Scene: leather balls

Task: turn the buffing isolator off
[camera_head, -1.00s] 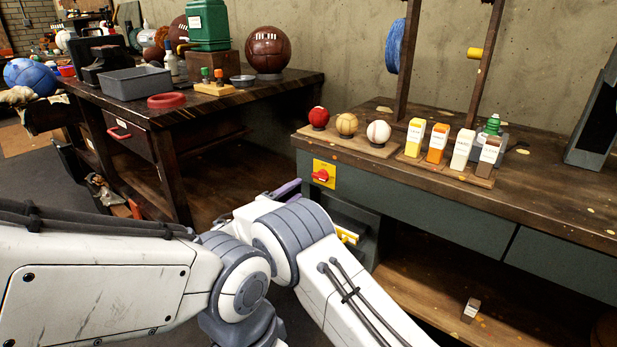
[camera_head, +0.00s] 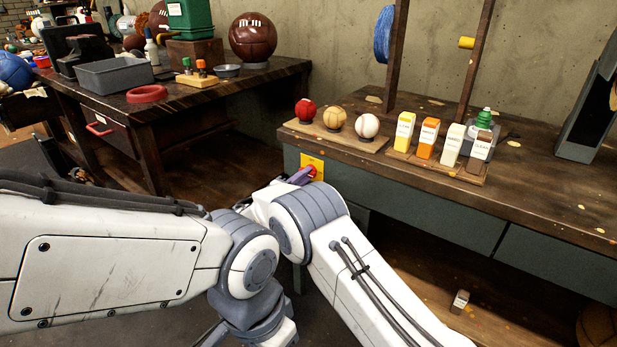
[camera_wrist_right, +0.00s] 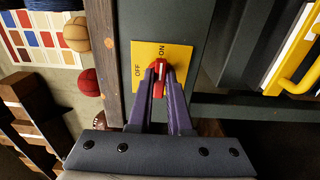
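The buffing isolator is a red rotary knob (camera_wrist_right: 160,74) on a yellow plate (camera_wrist_right: 180,62) marked OFF and ON, seen in the right wrist view. The knob's white mark points towards the ON label. In the head view the yellow plate (camera_head: 318,164) sits at the left end of the bench's grey front, partly hidden by my arm. My right gripper (camera_wrist_right: 161,80) has its two purple fingers on either side of the knob's red grip, which fills the narrow gap between them. Its fingertips also show at the knob in the head view (camera_head: 304,175). My left gripper is out of view.
Above the plate, a wooden board (camera_head: 335,138) holds three balls close to the bench edge. Several labelled cartons (camera_head: 427,138) stand to the right. A yellow handle (camera_wrist_right: 296,80) lies right of the plate in the wrist view. A second workbench (camera_head: 215,92) stands at the left.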

